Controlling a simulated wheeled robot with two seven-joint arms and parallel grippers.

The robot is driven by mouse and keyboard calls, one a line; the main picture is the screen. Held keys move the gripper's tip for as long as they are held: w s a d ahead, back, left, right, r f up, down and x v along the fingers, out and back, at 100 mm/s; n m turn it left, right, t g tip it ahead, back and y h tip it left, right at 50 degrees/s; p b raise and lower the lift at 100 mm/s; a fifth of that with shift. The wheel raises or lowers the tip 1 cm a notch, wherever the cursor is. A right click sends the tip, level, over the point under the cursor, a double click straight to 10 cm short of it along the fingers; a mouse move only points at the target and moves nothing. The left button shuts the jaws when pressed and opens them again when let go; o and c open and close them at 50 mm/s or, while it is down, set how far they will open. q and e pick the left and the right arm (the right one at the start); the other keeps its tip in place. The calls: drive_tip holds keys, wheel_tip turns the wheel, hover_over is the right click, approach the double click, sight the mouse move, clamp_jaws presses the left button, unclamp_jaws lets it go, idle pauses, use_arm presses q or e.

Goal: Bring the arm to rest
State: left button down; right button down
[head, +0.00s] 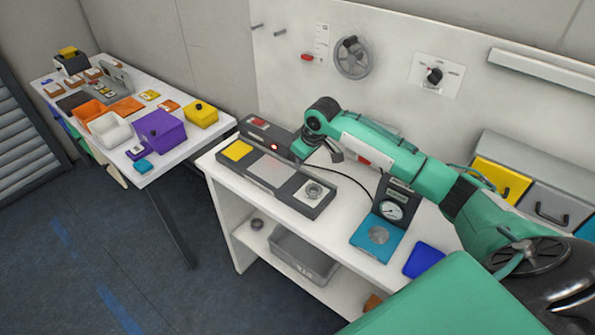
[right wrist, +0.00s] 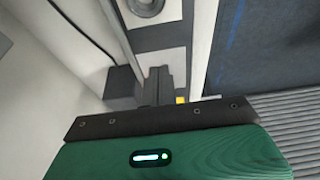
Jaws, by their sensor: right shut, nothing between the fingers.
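My right arm (head: 385,157) is green and reaches in from the right over the white workbench (head: 345,215). My right gripper (head: 333,153) hangs above the back of the bench, close to a dark scanner unit (head: 262,131) with a red light. The gripper's fingers are shut and empty; they also show in the right wrist view (right wrist: 158,85). A dark tray (head: 256,181) in front has a yellow pad, a grey pad and a white pad. A round metal part (head: 314,190) lies on the white pad. My left gripper is not in view.
A dial gauge (head: 392,210) on a blue base and a blue pad (head: 424,260) stand right of the tray. A grey bin (head: 304,258) is on the lower shelf. Drawers (head: 500,178) stand at the right. A second table (head: 185,152) at left holds coloured boxes.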

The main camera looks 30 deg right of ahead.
drive_tip(key=shift+n+y, duration=0.3)
drive_tip(key=shift+n, duration=0.4)
drive_tip(key=s+a+f, duration=0.4)
drive_tip(key=a, duration=0.1)
drive_tip(key=s+a+f, duration=0.2)
drive_tip(key=s+a, duration=0.1)
drive_tip(key=shift+a+f, duration=0.1)
drive_tip(key=shift+a, duration=0.1)
drive_tip(key=s+a+f, duration=0.4)
drive_tip(key=s+a, duration=0.3)
drive_tip(key=s, duration=0.4)
drive_tip(key=s+d+r+m+h, duration=0.15)
drive_tip(key=s+m, duration=0.25)
drive_tip(key=s, duration=1.5)
wheel_tip(320, 180, down, 32)
drive_tip(key=f+g, duration=0.1)
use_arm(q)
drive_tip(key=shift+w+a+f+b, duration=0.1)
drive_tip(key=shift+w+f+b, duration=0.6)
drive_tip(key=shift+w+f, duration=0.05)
use_arm(e)
drive_tip(key=s+d+f, duration=0.2)
drive_tip(key=s+f, duration=0.7)
drive_tip(key=s, duration=0.1)
drive_tip(key=s+d+f+g, duration=0.1)
drive_tip(key=s+f, duration=0.8)
drive_tip(key=f, duration=0.1)
drive_tip(key=shift+s+d+n+g, duration=0.3)
drive_tip(key=shift+s+d, duration=0.1)
